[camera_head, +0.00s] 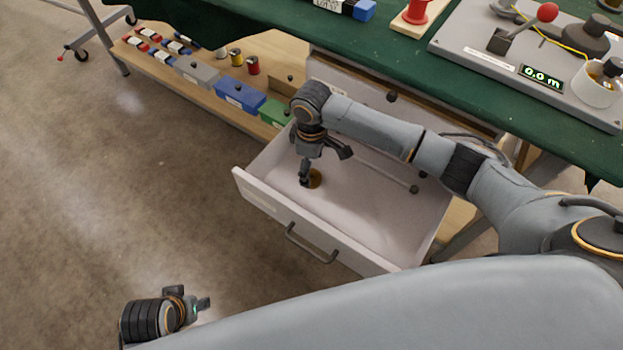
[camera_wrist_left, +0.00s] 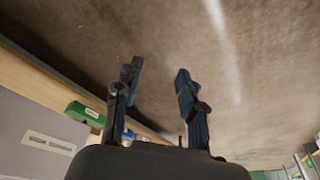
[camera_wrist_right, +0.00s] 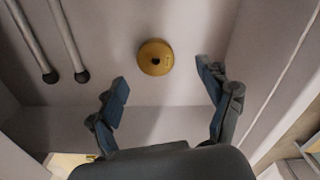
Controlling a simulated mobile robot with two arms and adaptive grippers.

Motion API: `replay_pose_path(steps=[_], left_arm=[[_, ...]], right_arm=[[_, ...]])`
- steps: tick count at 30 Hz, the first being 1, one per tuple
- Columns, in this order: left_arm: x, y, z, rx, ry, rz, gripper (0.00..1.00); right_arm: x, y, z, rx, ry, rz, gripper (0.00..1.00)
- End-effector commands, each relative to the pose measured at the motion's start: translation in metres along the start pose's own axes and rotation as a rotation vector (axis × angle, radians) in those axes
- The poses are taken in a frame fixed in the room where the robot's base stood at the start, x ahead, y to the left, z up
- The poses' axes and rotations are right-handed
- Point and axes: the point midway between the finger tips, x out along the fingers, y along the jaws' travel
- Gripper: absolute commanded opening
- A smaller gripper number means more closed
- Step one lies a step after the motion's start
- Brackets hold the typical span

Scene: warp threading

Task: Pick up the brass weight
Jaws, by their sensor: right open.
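The brass weight (camera_wrist_right: 155,57) is a small round yellow disc with a dark centre, lying on the floor of the open drawer. In the head view the weight (camera_head: 315,178) is partly hidden by my right gripper (camera_head: 322,170). In the right wrist view my right gripper (camera_wrist_right: 165,85) is open and empty, and the weight lies ahead of its fingertips, between their lines, with nothing touching it. My left gripper (camera_wrist_left: 157,75) is open and empty, and in the head view it (camera_head: 195,303) hangs over bare floor at the lower left.
The drawer (camera_head: 265,205) has raised walls around the weight and a front handle. Two dark-tipped rods (camera_wrist_right: 62,40) lie in it beside the weight. A green-covered table (camera_head: 400,90) overhangs behind. A shelf with coloured bins (camera_head: 240,97) stands left of the drawer.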

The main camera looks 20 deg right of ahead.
Motion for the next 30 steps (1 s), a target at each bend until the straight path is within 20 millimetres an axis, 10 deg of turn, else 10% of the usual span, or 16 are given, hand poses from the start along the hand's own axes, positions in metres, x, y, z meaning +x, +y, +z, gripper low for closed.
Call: replay_pose_path(steps=[28,30], left_arm=[[-0.073,-0.003,-0.003,-0.004,0.037,-0.007,0.40],[-0.073,-0.003,-0.003,-0.004,0.037,-0.007,0.40]], right_arm=[[0.055,0.007,-0.002,0.000,0.000,0.001,0.79],[0.055,0.007,-0.002,0.000,0.000,0.001,0.66]])
